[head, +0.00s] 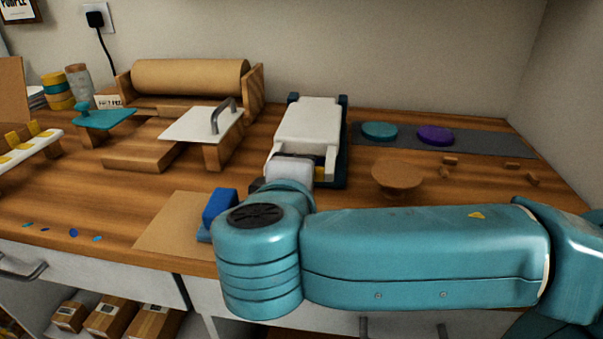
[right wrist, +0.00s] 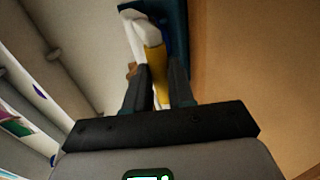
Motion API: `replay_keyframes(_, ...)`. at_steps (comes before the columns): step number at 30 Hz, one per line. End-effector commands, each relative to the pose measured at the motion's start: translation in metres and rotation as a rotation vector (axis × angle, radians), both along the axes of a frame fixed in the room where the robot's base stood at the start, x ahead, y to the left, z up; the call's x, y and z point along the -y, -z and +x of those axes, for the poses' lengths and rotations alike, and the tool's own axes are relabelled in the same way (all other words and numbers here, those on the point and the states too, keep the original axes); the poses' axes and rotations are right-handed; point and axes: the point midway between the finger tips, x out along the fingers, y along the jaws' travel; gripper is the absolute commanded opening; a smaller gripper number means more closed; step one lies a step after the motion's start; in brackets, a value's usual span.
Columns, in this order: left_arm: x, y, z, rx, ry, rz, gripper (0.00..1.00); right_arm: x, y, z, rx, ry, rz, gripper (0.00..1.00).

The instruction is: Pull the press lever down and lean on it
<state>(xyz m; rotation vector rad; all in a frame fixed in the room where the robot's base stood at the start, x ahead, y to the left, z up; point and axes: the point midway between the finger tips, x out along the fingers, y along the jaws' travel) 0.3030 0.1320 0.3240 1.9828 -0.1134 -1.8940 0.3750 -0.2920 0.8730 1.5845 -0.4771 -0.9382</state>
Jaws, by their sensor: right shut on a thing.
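The press (head: 308,122) is a white block with a dark teal frame at the middle back of the bench. Its front end, with a bit of yellow, is partly hidden behind my right wrist. My right gripper (right wrist: 158,92) has its two dark fingers on either side of a yellow and white lever (right wrist: 154,62) in the right wrist view, and it is shut on that lever. In the head view my teal right arm covers the fingers and most of the lever. My left gripper is in neither view.
A blue block (head: 219,206) stands on a brown sheet (head: 165,232) left of my wrist. A round wooden stand (head: 397,175) is close behind my forearm. A grey mat (head: 485,145) holds a teal disc (head: 380,131) and a purple disc (head: 435,135). A paper roll (head: 190,77) lies behind.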

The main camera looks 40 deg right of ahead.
Motion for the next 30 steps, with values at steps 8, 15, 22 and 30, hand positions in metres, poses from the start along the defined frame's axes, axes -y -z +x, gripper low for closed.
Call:
replay_keyframes(8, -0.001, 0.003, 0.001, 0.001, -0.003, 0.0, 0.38, -0.003, 0.008, 0.001, -0.009, -0.009, 0.006, 0.0)
replay_keyframes(15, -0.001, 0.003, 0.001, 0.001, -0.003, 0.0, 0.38, -0.003, 0.01, 0.001, -0.011, -0.009, 0.004, 0.26)
replay_keyframes(22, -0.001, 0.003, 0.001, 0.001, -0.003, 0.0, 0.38, -0.002, 0.008, 0.0, -0.008, -0.006, 0.003, 0.48)
replay_keyframes(30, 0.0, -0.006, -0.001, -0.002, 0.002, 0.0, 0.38, -0.015, -0.002, -0.009, -0.006, -0.01, 0.001, 0.48)
